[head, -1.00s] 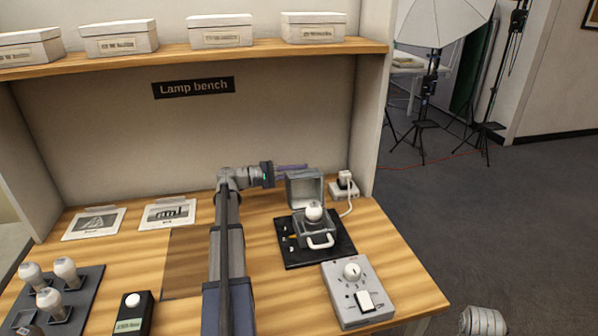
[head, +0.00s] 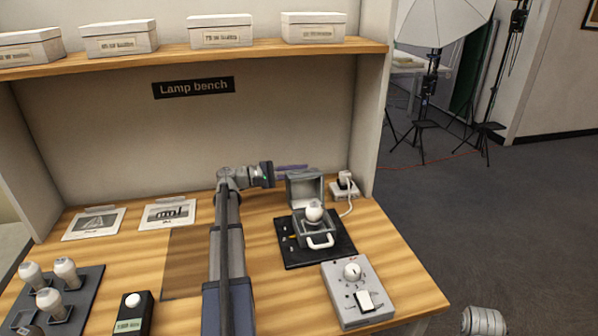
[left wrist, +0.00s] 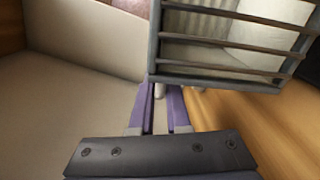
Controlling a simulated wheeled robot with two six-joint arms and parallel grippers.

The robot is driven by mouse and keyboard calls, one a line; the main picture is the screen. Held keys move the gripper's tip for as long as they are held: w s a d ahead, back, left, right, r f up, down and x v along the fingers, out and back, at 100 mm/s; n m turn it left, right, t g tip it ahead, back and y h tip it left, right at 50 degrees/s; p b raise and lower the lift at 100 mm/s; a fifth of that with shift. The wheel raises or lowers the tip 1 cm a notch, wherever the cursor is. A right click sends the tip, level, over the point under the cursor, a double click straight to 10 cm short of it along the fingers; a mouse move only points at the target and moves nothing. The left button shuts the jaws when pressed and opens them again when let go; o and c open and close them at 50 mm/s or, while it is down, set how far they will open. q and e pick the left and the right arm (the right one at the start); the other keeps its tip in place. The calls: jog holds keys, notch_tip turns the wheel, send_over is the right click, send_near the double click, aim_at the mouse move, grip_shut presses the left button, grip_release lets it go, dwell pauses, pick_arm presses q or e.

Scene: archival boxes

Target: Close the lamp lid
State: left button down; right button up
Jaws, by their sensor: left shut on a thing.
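The lamp lid (head: 304,187) is a grey, box-like cover with slats. It stands open, nearly upright, behind the white bulb (head: 314,210) in the lamp housing (head: 315,231). A white handle (head: 321,241) is at the housing's front. My left gripper (head: 304,167) reaches in from the left with its purple fingers at the lid's upper back edge. In the left wrist view, the fingers (left wrist: 161,88) are shut on a small part at the corner of the slatted lid (left wrist: 215,70). The exact grip is partly hidden. My right gripper is in neither view.
The lamp stands on a black mat (head: 288,256). A control box (head: 345,299) with knob and switch is in front. A plug and socket (head: 344,187) sit behind right. Bulbs on a dark tray (head: 88,290) and a small meter (head: 133,315) are at left. A shelf (head: 190,53) hangs above.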

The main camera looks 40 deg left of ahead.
aim_at(302, 171)
pick_arm(q)
jog(key=shift+r, duration=0.1)
jog(key=d+r+m+p, duration=0.1)
jog(key=s+d+r+m+p, duration=0.1)
jog(key=r+m+p, duration=0.1)
jog(key=s+d+r+m+p, duration=0.1)
jog(key=r+m+p, duration=0.1)
jog(key=shift+s+d, duration=0.1)
jog(key=shift+s, duration=0.15)
jog(key=s+d+m, duration=0.1)
jog(key=s+d+r+m+p, duration=0.1)
jog(key=m, duration=0.1)
jog(key=s+d+r+m+p, duration=0.1)
jog(key=shift+d+m, duration=0.4)
jog(key=s+d+m, duration=0.2)
jog(key=m, duration=0.1)
jog(key=s+d+f+m+b, duration=0.1)
jog(key=s+d+m, duration=0.1)
jog(key=d, duration=0.1)
jog(key=s+d+f+m, duration=0.1)
jog(key=s+d+m, duration=0.1)
jog(key=m, duration=0.1)
jog(key=shift+d+m+b, duration=0.25)
jog(key=shift+m+b, duration=0.05)
jog(key=shift+b, duration=0.05)
jog(key=shift+s+d+f+m+b, duration=0.65)
jog(key=shift+s+d+m+b, duration=0.05)
jog(key=shift+d, duration=0.2)
jog(key=shift+s+d+f, duration=0.1)
jog(key=shift+d, duration=0.05)
